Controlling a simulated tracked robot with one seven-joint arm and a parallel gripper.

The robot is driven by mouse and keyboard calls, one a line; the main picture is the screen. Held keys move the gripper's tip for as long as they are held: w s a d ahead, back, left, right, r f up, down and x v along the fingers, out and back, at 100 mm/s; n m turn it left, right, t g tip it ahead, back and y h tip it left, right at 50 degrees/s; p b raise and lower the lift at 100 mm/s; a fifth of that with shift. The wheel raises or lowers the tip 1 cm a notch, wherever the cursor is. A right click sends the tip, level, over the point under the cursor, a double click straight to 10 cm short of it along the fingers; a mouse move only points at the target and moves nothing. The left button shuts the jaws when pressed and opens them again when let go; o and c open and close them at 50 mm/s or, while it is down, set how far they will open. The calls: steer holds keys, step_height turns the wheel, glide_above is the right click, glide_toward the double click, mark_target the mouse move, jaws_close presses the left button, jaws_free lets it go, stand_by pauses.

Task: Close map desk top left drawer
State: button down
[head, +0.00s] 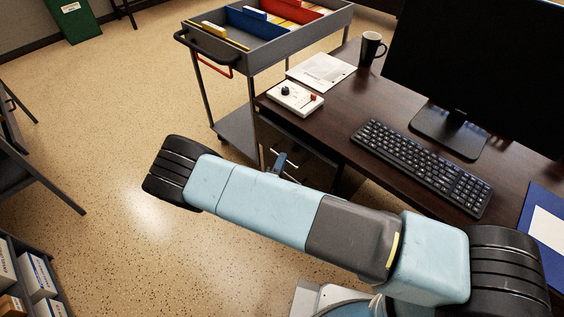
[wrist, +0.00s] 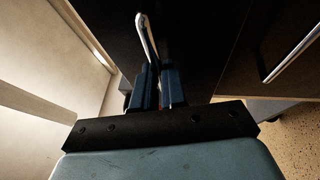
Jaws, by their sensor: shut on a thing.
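The dark wooden desk (head: 335,112) stands at the right, with a drawer unit (head: 285,140) under its left end, partly hidden by my arm. In the wrist view a dark drawer front (wrist: 205,40) carries a metal bar handle (wrist: 147,38). My gripper (wrist: 163,78) has its two blue fingers shut on this handle. In the head view my gripper (head: 280,163) shows small beside the drawer unit, beyond my arm. How far the drawer stands out cannot be told.
A second dark front with a bar handle (wrist: 291,55) is at the right in the wrist view. A grey cart (head: 258,58) with file bins stands beside the desk. A white control box (head: 295,98), keyboard (head: 420,165) and mug (head: 372,48) are on top.

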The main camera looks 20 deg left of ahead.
mark_target(290, 154)
steer(key=shift+f, duration=0.15)
steer(key=shift+w+d, duration=0.5)
steer(key=shift+w, duration=0.35)
steer(key=shift+w+d, duration=0.45)
steer(key=shift+w, duration=0.35)
steer(key=c, duration=1.2)
jaws_free()
steer(key=shift+w, duration=0.1)
steer(key=s, duration=0.4)
steer(key=s+f, duration=0.1)
steer(key=s, duration=0.4)
steer(key=s+a+f, duration=0.1)
steer(key=s, duration=0.3)
steer(key=shift+s+f, duration=0.25)
steer(key=shift+s, duration=0.05)
steer(key=shift+r, duration=0.1)
